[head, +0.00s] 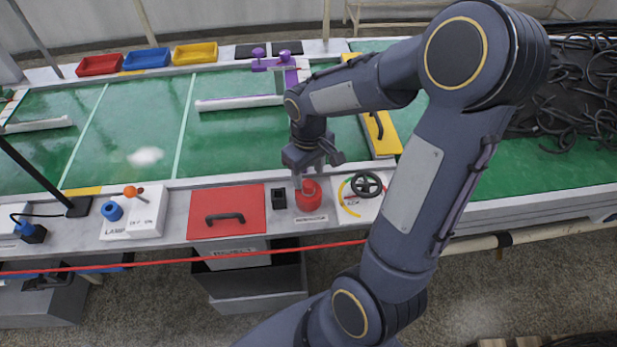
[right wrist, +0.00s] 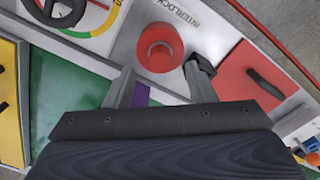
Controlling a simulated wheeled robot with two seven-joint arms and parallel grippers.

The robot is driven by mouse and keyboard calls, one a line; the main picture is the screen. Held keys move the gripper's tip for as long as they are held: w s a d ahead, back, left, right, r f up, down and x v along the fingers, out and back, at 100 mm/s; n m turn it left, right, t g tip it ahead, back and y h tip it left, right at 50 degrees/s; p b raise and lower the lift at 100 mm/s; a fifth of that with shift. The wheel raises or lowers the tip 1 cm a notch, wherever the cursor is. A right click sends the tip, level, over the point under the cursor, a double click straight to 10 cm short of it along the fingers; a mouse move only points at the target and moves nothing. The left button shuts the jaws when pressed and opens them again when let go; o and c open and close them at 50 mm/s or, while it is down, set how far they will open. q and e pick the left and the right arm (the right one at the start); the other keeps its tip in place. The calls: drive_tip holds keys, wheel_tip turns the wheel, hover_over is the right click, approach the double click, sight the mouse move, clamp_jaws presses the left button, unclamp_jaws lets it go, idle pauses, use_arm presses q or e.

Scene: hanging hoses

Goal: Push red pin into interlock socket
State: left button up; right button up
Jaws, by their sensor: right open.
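A red round piece (head: 308,197) stands on the grey front ledge at the INTERLOCK label. In the right wrist view this red piece (right wrist: 160,48) shows a paler round top or recess. I cannot tell pin from socket in it. A small black block (head: 278,198) stands just left of it; in the right wrist view the block (right wrist: 203,66) is partly behind one finger. My right gripper (head: 310,176) is open and points down over the red piece. In the right wrist view its spread fingers (right wrist: 163,76) have nothing between them. My left gripper is not in view.
A red panel with a black handle (head: 226,218) lies left of the block. A black handwheel (head: 366,185) is close on the right. A red line (head: 150,262) crosses in front of the ledge. Black hoses (head: 575,100) lie far right.

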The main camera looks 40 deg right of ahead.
sight(308, 183)
drive_tip(key=shift+r, duration=2.25)
drive_tip(key=shift+s+a+r, duration=0.2)
drive_tip(key=shift+r, duration=0.05)
drive_tip(key=s+a+r+m+t+y, duration=0.1)
drive_tip(key=s+a+r+t+y, duration=0.1)
drive_tip(key=s+a, duration=0.3)
drive_tip(key=s+a+r+m+t+y+p, duration=0.1)
drive_tip(key=s+a+r+t, duration=0.2)
drive_tip(key=s, duration=0.4)
drive_tip(key=shift+s+a+r+m+t+y, duration=0.15)
drive_tip(key=shift+a+r+m+t+y, duration=0.2)
drive_tip(key=shift+a+r, duration=0.55)
